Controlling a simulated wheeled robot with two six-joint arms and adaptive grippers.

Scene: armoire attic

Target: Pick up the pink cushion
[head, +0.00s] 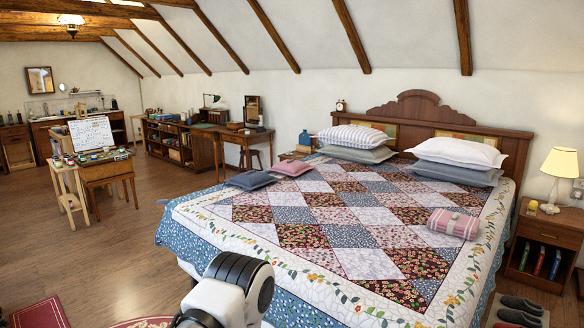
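The pink cushion (291,168) lies flat at the far left edge of the bed (345,264) in the head view. A dark grey-blue cushion (250,180) lies just left of it, nearer the corner. A pink striped roll (453,224) lies on the quilt towards the right side of the bed. Neither of my grippers shows. Only a white and black part of my own arm is in view at the bottom middle, well short of the pink cushion.
Striped and white pillows (460,152) are stacked at the headboard. A nightstand (548,240) with a lamp stands at right, slippers (520,310) on the floor before it. Wooden floor (110,255) is open left of the bed. A painting table (106,172) stands further left.

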